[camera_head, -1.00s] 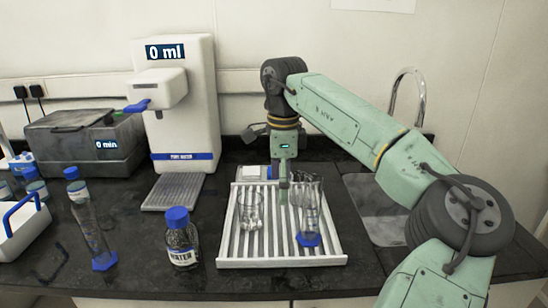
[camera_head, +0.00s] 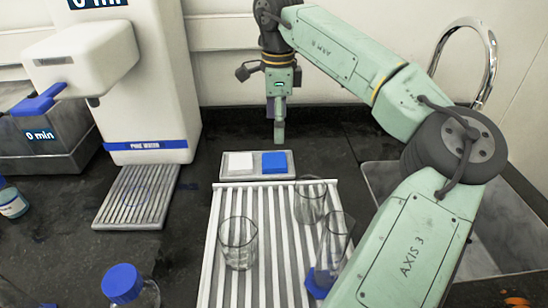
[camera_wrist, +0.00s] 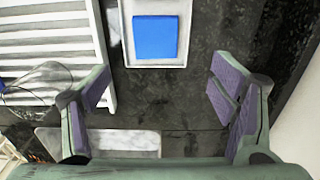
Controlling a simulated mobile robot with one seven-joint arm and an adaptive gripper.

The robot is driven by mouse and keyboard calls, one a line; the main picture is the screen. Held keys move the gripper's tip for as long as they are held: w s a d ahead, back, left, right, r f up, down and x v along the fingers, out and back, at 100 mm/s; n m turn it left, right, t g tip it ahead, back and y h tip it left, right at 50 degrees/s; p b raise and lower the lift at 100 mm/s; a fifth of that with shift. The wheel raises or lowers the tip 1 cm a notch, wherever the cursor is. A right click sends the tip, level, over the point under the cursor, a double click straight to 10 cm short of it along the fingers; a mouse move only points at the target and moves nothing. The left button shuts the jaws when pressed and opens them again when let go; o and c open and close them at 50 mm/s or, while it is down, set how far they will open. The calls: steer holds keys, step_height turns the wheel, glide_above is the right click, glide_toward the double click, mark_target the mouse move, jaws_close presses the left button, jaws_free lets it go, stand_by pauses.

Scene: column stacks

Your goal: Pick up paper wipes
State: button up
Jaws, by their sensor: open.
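A small grey tray (camera_head: 257,176) lies behind the slatted rack in the head view. It holds a white square stack (camera_head: 240,162), which looks like the paper wipes, and a blue square (camera_head: 274,162) to its right. In the wrist view the blue square (camera_wrist: 155,37) sits in its tray section (camera_wrist: 155,62), ahead of the fingers. My gripper (camera_head: 279,138) hangs just behind the tray, pointing down, above the counter. In the wrist view my gripper's fingers (camera_wrist: 162,98) are wide apart with nothing between them. The white stack is not clearly seen there.
The slatted rack (camera_head: 252,292) holds several pieces of clear glassware, including a beaker (camera_head: 238,245). The water dispenser (camera_head: 150,80) stands at left, a blue-capped bottle (camera_head: 123,285) at front left. The sink (camera_head: 480,270) is at right. Bare counter lies behind the tray.

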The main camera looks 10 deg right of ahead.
steer(key=b, duration=0.3)
glide_above(279, 160)
steer(key=f, duration=0.4)
steer(key=shift+w+a+f, duration=0.1)
steer(key=shift+w+f, duration=0.15)
steer(key=shift+w, duration=0.05)
steer(key=f+b, duration=0.4)
steer(key=f, duration=0.1)
steer(key=shift+s+b, duration=0.25)
steer(key=shift+b, duration=0.05)
steer(key=shift+r, duration=0.15)
steer(key=c, duration=0.8)
